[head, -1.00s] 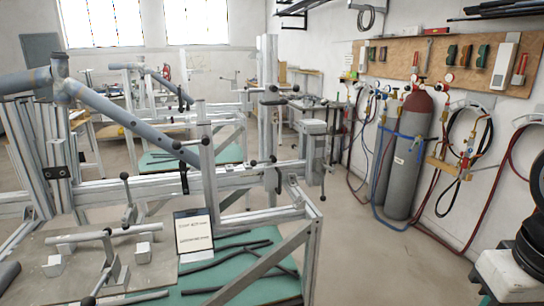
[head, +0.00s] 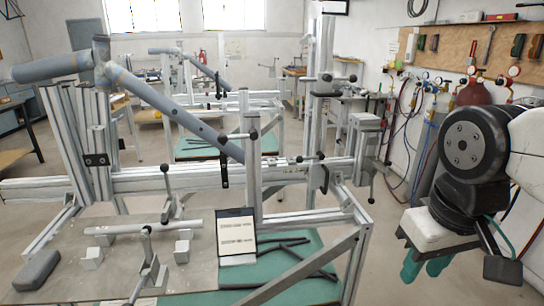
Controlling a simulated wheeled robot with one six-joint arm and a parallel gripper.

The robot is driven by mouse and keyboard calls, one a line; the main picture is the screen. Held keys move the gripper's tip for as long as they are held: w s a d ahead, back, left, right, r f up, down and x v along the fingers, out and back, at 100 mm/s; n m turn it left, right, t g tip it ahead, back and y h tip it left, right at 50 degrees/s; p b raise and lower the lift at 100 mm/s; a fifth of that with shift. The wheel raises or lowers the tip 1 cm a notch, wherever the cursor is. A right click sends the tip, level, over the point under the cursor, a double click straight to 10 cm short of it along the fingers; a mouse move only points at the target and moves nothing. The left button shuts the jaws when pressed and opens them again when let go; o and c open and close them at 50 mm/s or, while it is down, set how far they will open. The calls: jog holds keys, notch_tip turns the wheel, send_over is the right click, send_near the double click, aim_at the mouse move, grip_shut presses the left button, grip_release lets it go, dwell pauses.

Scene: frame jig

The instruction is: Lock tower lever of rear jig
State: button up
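Two frame jigs show in the head view. The nearer jig (head: 140,184) holds a blue-grey tube frame (head: 165,97) and has an upright aluminium tower (head: 247,190) with a black-knobbed lever (head: 238,135). A tall post (head: 322,45) further right carries black-handled levers (head: 338,78). The farther jig (head: 232,103) stands behind with a similar tube; its levers are too small to read. Which lever is the task's, and whether it is locked, I cannot tell. My gripper (head: 424,268) hangs at the right with its teal fingers apart, empty, clear of both jigs.
A clipboard (head: 236,235) leans beside the near tower. Dark tubes (head: 290,247) lie on the green mat (head: 315,240). A clamp with a short tube (head: 145,228) stands on the front plate. Gas gear and hoses line the right wall. Floor right of the near jig is open.

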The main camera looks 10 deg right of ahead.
jog(key=w+d+n+t+h, duration=0.15)
jog(key=w+n+t, duration=0.25)
jog(key=w, duration=0.9)
jog(key=w+d+n+t, duration=0.2)
jog(key=w+n+t, duration=0.15)
jog(key=w, duration=0.95)
jog(key=n+t+y, duration=0.6)
jog(key=n+y, duration=0.1)
jog(key=n, duration=0.7)
send_near(308, 159)
jog(key=w+f, duration=0.1)
jog(key=w, duration=0.3)
jog(key=shift+w+a+f+n+t+y, duration=0.25)
jog(key=shift+w+a+n+t+y, duration=0.1)
jog(key=shift+a+y, duration=0.35)
jog(key=x, duration=0.7)
jog(key=shift+w, duration=0.2)
jog(key=shift+r, duration=0.1)
grip_shut()
